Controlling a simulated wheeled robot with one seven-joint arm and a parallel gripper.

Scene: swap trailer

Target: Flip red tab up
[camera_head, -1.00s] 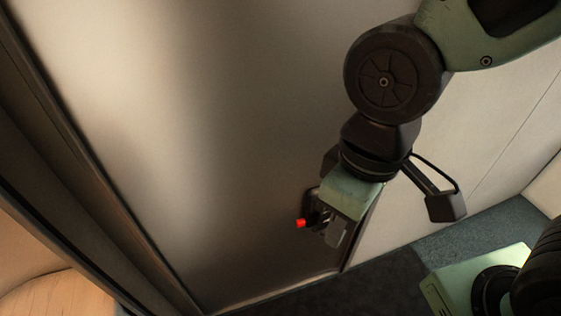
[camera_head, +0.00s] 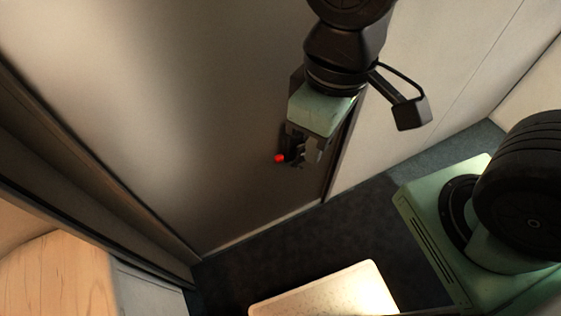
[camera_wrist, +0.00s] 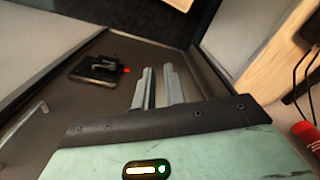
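The red tab (camera_head: 280,158) is a small bright red piece on the brown-grey door panel. In the wrist view, the red tab (camera_wrist: 126,70) sticks out from the right side of a black latch housing (camera_wrist: 95,70). My gripper (camera_head: 304,158) is close to the tab in the head view, just to its right, and hides most of the latch. In the wrist view, my gripper (camera_wrist: 158,67) has its two fingers apart with nothing between them. The fingertips are to the right of the tab, with a gap between. I cannot tell whether the tab is up or down.
The flat door panel (camera_head: 180,110) fills the left and middle. A wooden surface (camera_head: 60,275) is at lower left. A pale slab (camera_head: 330,290) lies on the dark floor (camera_head: 240,260). In the wrist view, a red cylinder (camera_wrist: 304,134) and cables are at the right edge.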

